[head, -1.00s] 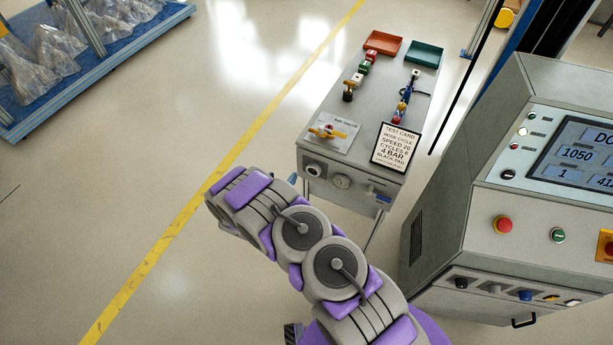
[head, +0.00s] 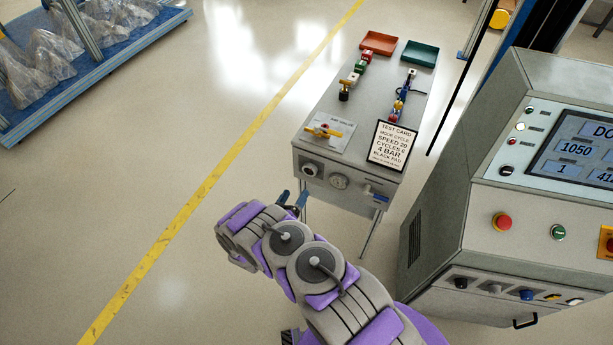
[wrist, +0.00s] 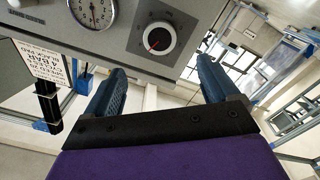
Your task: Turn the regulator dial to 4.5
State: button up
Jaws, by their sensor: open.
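The regulator dial (head: 310,169) is a round black knob on a white disc, on the left of the grey cart's front face. In the wrist view the dial (wrist: 157,39) shows a red pointer; its scale is too small to read. A round pressure gauge (wrist: 95,10) with a needle is beside it; it also shows in the head view (head: 339,181). My gripper (wrist: 162,66) is open and empty, its blue fingers spread below the dial in the wrist view and apart from it. In the head view my gripper (head: 292,200) is just in front of the cart, partly hidden by my wrist.
The cart top (head: 350,115) holds a yellow-handled valve (head: 324,131), a test card (head: 391,146) reading "4 BAR", and red (head: 380,43) and green (head: 420,54) trays. A control console (head: 500,200) stands close on the right. Floor left of the cart is clear.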

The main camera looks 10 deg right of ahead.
aim_at(308, 171)
jog(key=b+x, duration=0.2)
jog(key=x, duration=0.9)
jog(key=shift+w+b, duration=0.15)
jog(key=shift+b, duration=0.15)
jog(key=shift+a, duration=0.1)
jog(key=c, duration=1.1)
jog(key=shift+o, duration=0.2)
jog(key=shift+r+p, duration=0.1)
jog(key=shift+p, duration=0.25)
